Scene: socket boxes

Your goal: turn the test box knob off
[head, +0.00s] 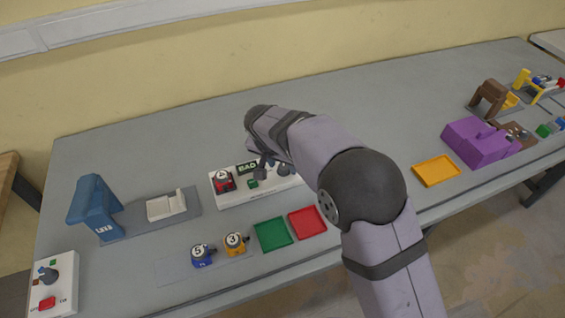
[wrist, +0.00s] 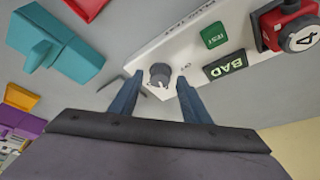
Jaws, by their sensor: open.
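The white test box (head: 240,198) lies in the middle of the table; its panel (wrist: 150,52) crosses the wrist view. Its dark grey round knob (wrist: 160,75) has a light mark at its lower edge. A green TEST button (wrist: 214,35) and a dark display reading BAD (wrist: 225,66) are beside it. A red piece marked 4 (wrist: 290,28) sits at the box's end. My gripper (wrist: 160,88) is open, with one blue-grey finger on each side of the knob; I cannot tell whether they touch it. In the head view my arm partly hides the box's right end.
A green tray (head: 273,234) and red tray (head: 307,222) lie in front of the box. Blue piece 5 (head: 202,256) and yellow piece 3 (head: 236,244) stand front left. Another white box (head: 66,282) with a knob is at far left. A purple box (head: 478,143) stands right.

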